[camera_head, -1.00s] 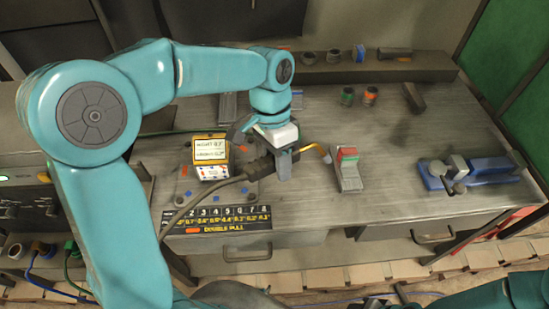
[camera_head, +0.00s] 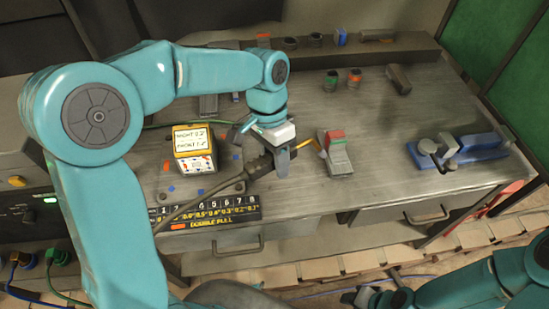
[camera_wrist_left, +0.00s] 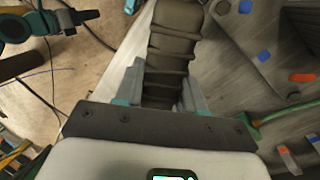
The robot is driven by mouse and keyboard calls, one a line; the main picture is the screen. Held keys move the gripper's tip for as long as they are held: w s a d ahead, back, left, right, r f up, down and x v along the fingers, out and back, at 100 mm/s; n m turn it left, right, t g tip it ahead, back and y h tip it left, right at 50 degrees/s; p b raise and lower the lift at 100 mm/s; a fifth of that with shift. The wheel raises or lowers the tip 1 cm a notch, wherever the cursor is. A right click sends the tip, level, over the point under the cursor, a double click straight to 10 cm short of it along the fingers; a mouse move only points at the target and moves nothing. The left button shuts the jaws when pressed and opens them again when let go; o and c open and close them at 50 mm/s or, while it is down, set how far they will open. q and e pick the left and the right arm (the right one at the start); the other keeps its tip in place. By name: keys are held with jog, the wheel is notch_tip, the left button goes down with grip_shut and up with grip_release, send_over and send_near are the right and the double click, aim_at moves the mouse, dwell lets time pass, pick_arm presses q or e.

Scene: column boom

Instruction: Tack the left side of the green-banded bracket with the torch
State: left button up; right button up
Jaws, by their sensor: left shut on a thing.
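The green-banded bracket (camera_head: 338,158) stands on the bench, grey, with a red block and a green band at its upper end. My left gripper (camera_head: 283,165) is shut on the dark torch (camera_head: 260,168), left of the bracket. The torch's bent brass-coloured nozzle reaches right, its tip close to the bracket's left side; I cannot tell whether they touch. In the left wrist view the ribbed torch grip (camera_wrist_left: 172,50) sits between the fingers; the nozzle is hidden there. My right gripper (camera_head: 368,298) is low in front of the bench, its jaws unclear.
A yellow-and-white display box (camera_head: 195,150) stands left of the torch on a dotted plate. A blue clamp-like fixture (camera_head: 480,147) lies at the right. Green (camera_head: 330,81) and red-banded (camera_head: 355,77) cups stand behind. The torch's cable runs left. Bench is clear between bracket and fixture.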

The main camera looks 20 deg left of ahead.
pick_arm(q)
jog(key=shift+f, duration=0.2)
jog(key=shift+w+d+f, duration=0.2)
jog(key=shift+d+f, duration=0.05)
jog(key=shift+f, duration=0.05)
dwell(2.5)
jog(key=shift+s+a+r+p, duration=0.1)
jog(key=shift+r+p, duration=0.2)
jog(key=shift+r, duration=0.15)
jog(key=shift+s+a+r+p, duration=0.1)
jog(key=shift+r+p, duration=0.2)
jog(key=shift+r, duration=0.15)
jog(key=shift+s+a+r+p, duration=0.2)
jog(key=shift+a+r+p, duration=0.1)
jog(key=shift+r+p, duration=0.7)
jog(key=shift+s+a+r+p, duration=0.2)
jog(key=shift+r+p, duration=0.55)
jog(key=shift+r, duration=0.5)
jog(key=shift+s+a+r+p, duration=0.15)
jog(key=shift+a+r+p, duration=0.2)
jog(key=shift+r+p, duration=0.65)
